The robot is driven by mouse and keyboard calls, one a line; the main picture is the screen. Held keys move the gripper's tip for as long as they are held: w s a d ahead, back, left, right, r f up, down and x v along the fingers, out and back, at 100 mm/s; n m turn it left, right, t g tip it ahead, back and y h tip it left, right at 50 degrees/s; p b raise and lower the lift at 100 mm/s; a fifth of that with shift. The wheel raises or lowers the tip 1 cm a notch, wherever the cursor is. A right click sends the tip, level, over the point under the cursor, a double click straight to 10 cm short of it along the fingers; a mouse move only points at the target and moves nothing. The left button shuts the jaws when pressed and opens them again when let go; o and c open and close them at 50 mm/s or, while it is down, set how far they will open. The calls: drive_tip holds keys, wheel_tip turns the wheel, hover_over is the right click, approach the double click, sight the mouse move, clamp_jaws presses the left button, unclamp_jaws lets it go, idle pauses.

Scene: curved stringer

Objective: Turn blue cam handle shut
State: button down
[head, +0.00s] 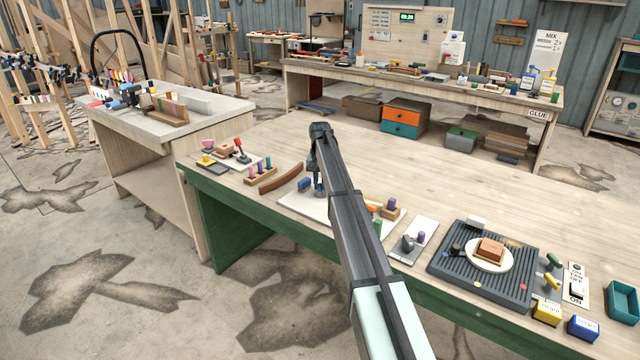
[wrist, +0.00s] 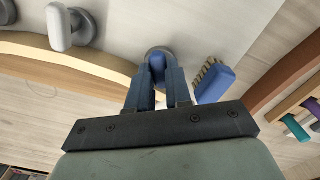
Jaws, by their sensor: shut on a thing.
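The blue cam handle (wrist: 157,63) sits on a round grey base in the wrist view, between the tips of my gripper (wrist: 158,78). My gripper is shut on it, and the fingers hide its lower part. In the head view my gripper (head: 319,187) points down at the pale board (head: 297,203), and my arm hides most of the handle there. Another cam handle, white (wrist: 60,27), stands on a grey base at the upper left of the wrist view. A curved wooden strip (wrist: 85,62) runs below it, close to my fingers.
A blue-backed brush (wrist: 214,82) lies just right of my fingers. A wooden rack of colored pegs (head: 260,175) is farther left. A ribbed grey mat (head: 450,268) with a plate is at right. The bench's far middle is clear.

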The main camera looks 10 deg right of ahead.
sight(320, 185)
drive_tip(key=m, duration=0.5)
drive_tip(key=shift+m, duration=0.4)
idle(0.3)
drive_tip(key=c, duration=1.3)
unclamp_jaws()
wheel_tip(320, 185, up, 14)
drive_tip(key=shift+f, duration=0.1)
